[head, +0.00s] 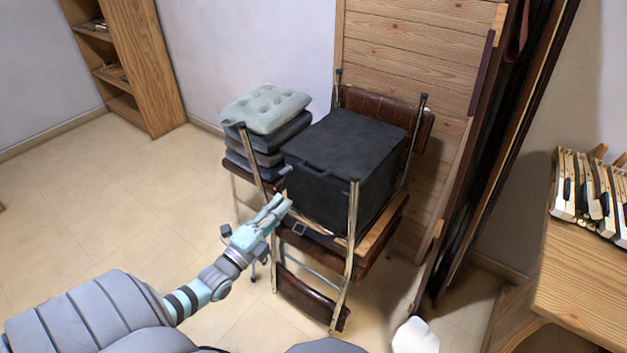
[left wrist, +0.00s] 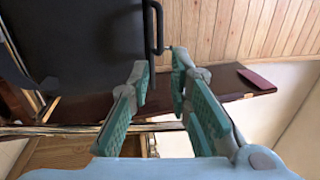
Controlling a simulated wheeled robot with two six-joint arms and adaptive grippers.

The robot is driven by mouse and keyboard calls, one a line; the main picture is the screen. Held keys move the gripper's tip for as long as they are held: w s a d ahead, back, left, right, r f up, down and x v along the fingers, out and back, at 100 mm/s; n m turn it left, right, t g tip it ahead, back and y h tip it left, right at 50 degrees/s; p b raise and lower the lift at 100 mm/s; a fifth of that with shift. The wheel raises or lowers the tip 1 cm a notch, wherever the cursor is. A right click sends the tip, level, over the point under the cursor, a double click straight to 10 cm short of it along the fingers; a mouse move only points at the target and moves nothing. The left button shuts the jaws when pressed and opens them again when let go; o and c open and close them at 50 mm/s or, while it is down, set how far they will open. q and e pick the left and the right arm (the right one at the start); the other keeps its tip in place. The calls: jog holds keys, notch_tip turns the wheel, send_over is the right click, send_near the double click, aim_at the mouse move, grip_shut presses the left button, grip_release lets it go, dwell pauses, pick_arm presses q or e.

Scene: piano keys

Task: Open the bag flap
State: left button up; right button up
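The black bag (head: 345,160), boxy with a flat top, sits on a brown chair with metal posts. Its flap looks closed over the top, with a thin dark handle (head: 316,170) near its upper front edge. My left gripper (head: 278,206) is in front of the bag's lower left front, apart from it as far as I can tell. In the left wrist view, the bag (left wrist: 75,40) fills the upper left and a handle-like black bar (left wrist: 154,28) stands just beyond the fingertips. The left fingers (left wrist: 160,70) are apart with nothing between them. My right gripper is not visible.
Stacked cushions (head: 265,110) lie left of the bag. Chair posts (head: 352,225) rise close around it. A wooden panel (head: 410,50) stands behind. Piano keys (head: 590,195) lie on a wooden surface (head: 590,285) at right. The floor (head: 100,200) at left is clear.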

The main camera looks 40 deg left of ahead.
aim_at(313, 171)
pick_arm(q)
jog(key=w+b, duration=0.2)
jog(key=w, duration=0.2)
jog(key=w+r+b, duration=0.1)
jog(key=w+b, duration=0.1)
jog(key=w, duration=0.3)
jog(key=w+r+b, duration=0.1)
jog(key=w+b, duration=0.1)
jog(key=w, duration=0.2)
jog(key=shift+w+a+r+b, duration=0.15)
jog(key=shift+w+r+b, duration=0.1)
jog(key=shift+w+b, duration=0.1)
grip_shut()
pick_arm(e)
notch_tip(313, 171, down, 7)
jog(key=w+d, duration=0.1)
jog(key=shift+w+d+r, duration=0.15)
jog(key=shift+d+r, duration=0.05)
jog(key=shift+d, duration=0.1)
